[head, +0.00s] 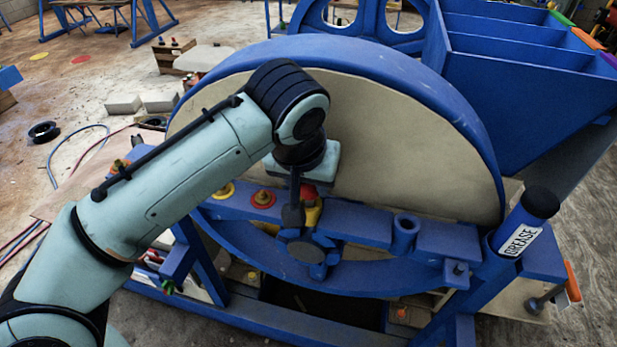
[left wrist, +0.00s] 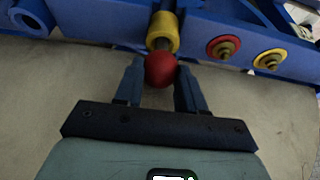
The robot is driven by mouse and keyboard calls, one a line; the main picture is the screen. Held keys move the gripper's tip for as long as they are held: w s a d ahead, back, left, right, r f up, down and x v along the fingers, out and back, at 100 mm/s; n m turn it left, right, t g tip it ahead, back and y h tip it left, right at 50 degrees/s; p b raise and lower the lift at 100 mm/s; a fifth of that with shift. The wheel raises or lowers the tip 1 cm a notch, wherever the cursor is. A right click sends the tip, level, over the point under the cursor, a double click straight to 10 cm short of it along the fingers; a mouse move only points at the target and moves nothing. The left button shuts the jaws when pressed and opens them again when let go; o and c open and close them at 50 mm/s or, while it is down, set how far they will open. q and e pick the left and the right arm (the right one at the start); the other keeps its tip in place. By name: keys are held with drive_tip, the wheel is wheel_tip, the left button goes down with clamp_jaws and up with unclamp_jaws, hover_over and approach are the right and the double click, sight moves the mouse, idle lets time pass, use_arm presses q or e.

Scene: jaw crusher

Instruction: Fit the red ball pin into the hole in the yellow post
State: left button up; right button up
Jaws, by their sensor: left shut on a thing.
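The red ball pin (left wrist: 160,70) shows as a red ball with a short grey shank between my left gripper's two fingers in the left wrist view. My left gripper (left wrist: 160,67) is shut on the ball. The shank lines up with the yellow post (left wrist: 165,27) and overlaps its near end; I cannot tell how far it sits in the hole. In the head view the yellow post (head: 312,213) shows partly, below my left gripper (head: 308,187) and beside a dark lever. The wrist hides most of the ball there. My right gripper is not in view.
A blue rail (head: 360,228) carries red (head: 263,198) and yellow (head: 222,190) ringed fittings and a blue socket (head: 405,234). The big flywheel (head: 410,130) stands close behind the wrist. A blue grease tube (head: 528,222) stands at the right.

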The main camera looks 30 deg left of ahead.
use_arm(q)
drive_tip(key=shift+f+b, duration=0.65)
drive_tip(key=shift+f, duration=0.3)
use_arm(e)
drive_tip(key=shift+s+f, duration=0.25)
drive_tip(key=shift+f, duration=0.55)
use_arm(q)
drive_tip(key=o, duration=1.2)
drive_tip(key=p+v, duration=0.4)
drive_tip(key=v, duration=0.9)
drive_tip(key=shift+s+r, duration=0.15)
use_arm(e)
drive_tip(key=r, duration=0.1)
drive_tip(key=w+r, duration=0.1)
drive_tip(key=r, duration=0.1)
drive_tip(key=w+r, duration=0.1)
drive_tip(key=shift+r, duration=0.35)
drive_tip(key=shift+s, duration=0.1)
